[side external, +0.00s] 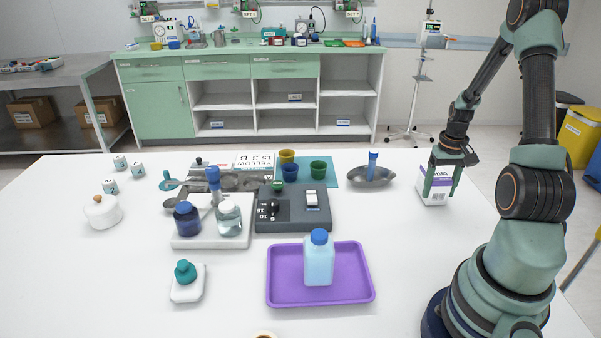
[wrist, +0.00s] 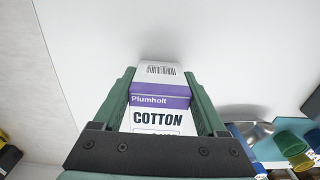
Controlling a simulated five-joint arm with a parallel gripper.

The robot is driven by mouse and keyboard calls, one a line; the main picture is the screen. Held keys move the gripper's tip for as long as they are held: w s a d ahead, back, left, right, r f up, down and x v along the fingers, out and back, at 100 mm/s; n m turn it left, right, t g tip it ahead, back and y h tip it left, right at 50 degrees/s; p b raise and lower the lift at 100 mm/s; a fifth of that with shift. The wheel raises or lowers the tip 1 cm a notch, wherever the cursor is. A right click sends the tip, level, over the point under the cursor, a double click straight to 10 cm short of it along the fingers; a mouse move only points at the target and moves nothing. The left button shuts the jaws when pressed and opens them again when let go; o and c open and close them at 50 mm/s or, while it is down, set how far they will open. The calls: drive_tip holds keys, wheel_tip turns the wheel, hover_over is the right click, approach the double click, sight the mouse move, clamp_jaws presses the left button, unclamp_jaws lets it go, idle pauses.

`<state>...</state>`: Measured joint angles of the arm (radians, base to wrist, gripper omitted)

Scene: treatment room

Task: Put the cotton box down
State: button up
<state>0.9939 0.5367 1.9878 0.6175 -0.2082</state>
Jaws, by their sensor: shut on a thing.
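The cotton box (side external: 437,192) is white with a purple band and a barcode. It stands upright at the right of the white table (side external: 400,260). My gripper (side external: 441,185) comes down on it from above and is shut on it, one green finger on each side. In the wrist view the cotton box (wrist: 160,95) sits between the fingers, with the words "Plumholt" and "COTTON" readable. Its base is at or very near the table top; I cannot tell whether it touches. The gripper hides part of its lower lettering in the wrist view.
A metal pan (side external: 371,178) with a blue-handled tool lies left of the box. Further left are coloured cups (side external: 318,170), a grey device (side external: 293,212) and a purple tray (side external: 320,297) with a blue-capped bottle (side external: 319,258). The table in front of the box is clear.

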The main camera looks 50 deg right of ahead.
drive_tip(key=shift+f, duration=0.1)
drive_tip(key=o, duration=1.3)
wheel_tip(320, 180, up, 12)
drive_tip(key=shift+r, duration=0.1)
drive_tip(key=w+a+r+n+t+h, duration=0.1)
drive_tip(key=w+a+r+n+t, duration=0.3)
drive_tip(key=a, duration=0.7)
drive_tip(key=w+a+r+n, duration=0.2)
drive_tip(key=w+a+r, duration=0.3)
drive_tip(key=a, duration=0.6)
drive_tip(key=a+n, duration=0.1)
drive_tip(key=a, duration=0.2)
drive_tip(key=s+a+r+n+t, duration=0.1)
drive_tip(key=a, duration=0.3)
drive_tip(key=a+n+y, duration=0.1)
drive_tip(key=a, duration=0.2)
drive_tip(key=shift+s+a+r+t, duration=0.15)
drive_tip(key=shift+s+a+t, duration=0.1)
drive_tip(key=shift+s+t, duration=0.05)
